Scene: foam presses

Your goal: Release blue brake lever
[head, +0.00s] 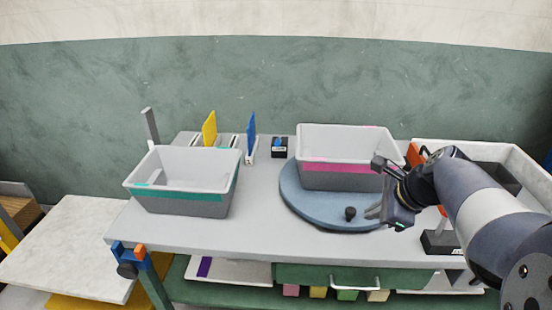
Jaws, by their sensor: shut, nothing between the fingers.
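A blue upright plate (251,126) stands in a light slotted base at the back of the grey table, beside a yellow upright plate (209,129). Right of it is a small dark box (278,147) with a blue part on top. I cannot tell for sure which blue part is the brake lever. My gripper (372,212) is shut and empty, over the right front of the blue-grey round disc (310,212). It is just right of the disc's black knob (350,213); contact cannot be told. It is well apart from the blue plate.
A grey bin with a pink stripe (345,169) stands on the disc. A grey bin with a teal stripe (190,204) stands at left. A white tray (520,165) is behind my arm. A blue and orange clamp (128,258) grips the left corner. The table's middle front is clear.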

